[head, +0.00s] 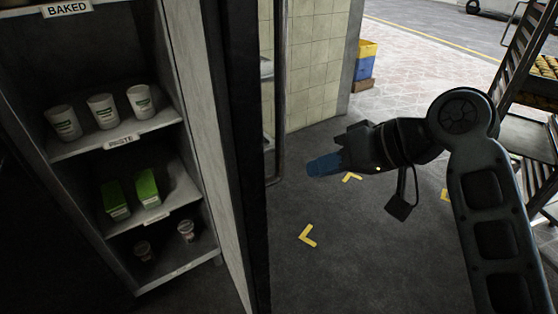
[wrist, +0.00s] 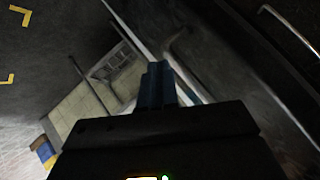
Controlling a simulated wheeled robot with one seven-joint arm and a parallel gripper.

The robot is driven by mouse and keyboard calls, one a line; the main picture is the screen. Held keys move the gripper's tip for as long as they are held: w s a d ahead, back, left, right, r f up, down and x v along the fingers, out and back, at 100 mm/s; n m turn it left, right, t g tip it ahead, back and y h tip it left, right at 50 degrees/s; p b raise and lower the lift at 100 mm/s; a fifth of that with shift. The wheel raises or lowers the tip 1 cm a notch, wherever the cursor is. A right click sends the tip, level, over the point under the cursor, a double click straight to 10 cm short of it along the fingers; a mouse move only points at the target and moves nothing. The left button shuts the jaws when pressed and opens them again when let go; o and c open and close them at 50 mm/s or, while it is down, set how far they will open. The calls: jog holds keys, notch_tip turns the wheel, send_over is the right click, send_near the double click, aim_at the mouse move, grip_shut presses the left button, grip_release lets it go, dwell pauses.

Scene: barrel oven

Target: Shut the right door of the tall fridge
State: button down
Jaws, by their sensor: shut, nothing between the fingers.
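The tall fridge is open at the left of the head view, with its lit shelves (head: 125,148) in sight. Its right door (head: 243,150) stands open, seen nearly edge-on, with a dark edge and a long upright metal handle (head: 279,95) on its right-hand face. My gripper (head: 324,165) is shut and empty, with blue fingers pointing left, to the right of the door and apart from it in the picture. In the wrist view my fingers (wrist: 157,85) are together, and a bright metal bar, likely the handle (wrist: 290,30), shows at the upper right.
Cups (head: 103,110) and green cartons (head: 147,187) stand on the shelves. Yellow corner marks (head: 308,235) lie on the mostly clear floor. A tiled wall (head: 315,60) and stacked coloured crates (head: 365,62) are behind. A slatted rack (head: 525,60) stands at the right.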

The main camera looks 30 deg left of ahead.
aim_at(278, 163)
notch_tip(278, 163, up, 9)
jog(key=w+d+n+g+h, duration=0.1)
jog(key=n+g+h, duration=0.1)
jog(key=n+h, duration=0.1)
jog(key=s+a+f, duration=0.1)
jog(key=a+f, duration=0.1)
jog(key=s+a+f+p, duration=0.1)
jog(key=s+a+f, duration=0.1)
jog(key=f, duration=0.1)
jog(key=s+a+f+p, duration=0.1)
jog(key=s+a+f, duration=0.1)
jog(key=a, duration=0.1)
jog(key=shift+s+f, duration=0.25)
jog(key=shift+f, duration=0.1)
